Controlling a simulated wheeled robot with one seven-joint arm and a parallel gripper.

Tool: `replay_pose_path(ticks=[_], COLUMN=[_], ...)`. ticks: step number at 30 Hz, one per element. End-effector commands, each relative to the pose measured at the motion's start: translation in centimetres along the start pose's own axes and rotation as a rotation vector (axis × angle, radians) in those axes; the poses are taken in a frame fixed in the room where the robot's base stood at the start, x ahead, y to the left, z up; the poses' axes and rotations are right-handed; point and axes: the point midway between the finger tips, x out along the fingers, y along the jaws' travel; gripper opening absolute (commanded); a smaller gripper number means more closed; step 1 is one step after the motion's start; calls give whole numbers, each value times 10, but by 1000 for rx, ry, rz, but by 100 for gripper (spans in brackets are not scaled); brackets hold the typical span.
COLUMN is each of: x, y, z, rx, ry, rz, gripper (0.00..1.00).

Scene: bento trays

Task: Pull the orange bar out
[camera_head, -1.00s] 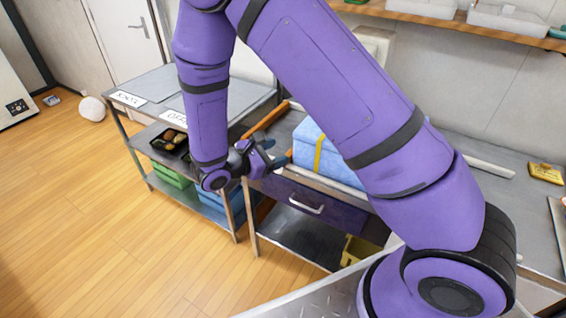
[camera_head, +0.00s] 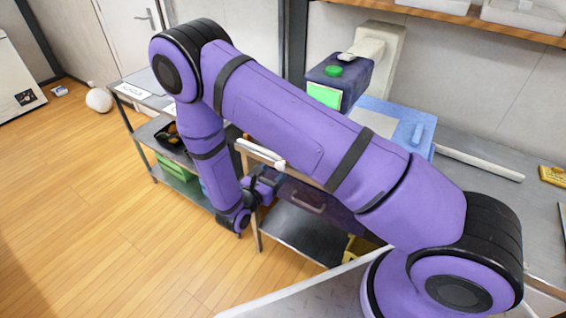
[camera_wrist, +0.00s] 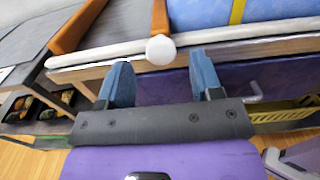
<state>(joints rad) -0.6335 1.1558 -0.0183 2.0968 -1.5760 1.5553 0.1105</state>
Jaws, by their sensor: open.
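In the wrist view an orange bar (camera_wrist: 78,26) slants along the table top at upper left. A shorter orange piece (camera_wrist: 159,15) stands at top middle. A white rail (camera_wrist: 105,53) crosses in front of them, with a round white knob (camera_wrist: 160,49) in the middle. My gripper (camera_wrist: 162,82) is open and empty, its two blue fingers apart just below the knob and to either side of it. In the head view my gripper (camera_head: 264,186) is at the table's front, near the white rail (camera_head: 258,151). My arm hides most of the orange parts there.
A purple drawer with a handle (camera_head: 303,200) lies under the table top. A blue box with a yellow band (camera_wrist: 205,12) is behind the rail. Food trays (camera_wrist: 40,106) sit on the left shelf. A green-screened device (camera_head: 326,92) stands behind my arm.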

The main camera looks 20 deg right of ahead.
Motion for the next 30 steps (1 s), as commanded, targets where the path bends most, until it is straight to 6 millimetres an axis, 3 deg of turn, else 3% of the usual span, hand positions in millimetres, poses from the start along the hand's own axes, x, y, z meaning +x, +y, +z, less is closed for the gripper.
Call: replay_pose_path(ticks=[9,15,23,24,30], x=[50,62,63,63,63], y=[0,0,0,0,0], z=[0,0,0,0,0], rx=[1,1,1,1,1], ry=[1,1,1,1,1], rz=[-3,-1,-1,-1,-1], gripper=[59,59,59,57,11])
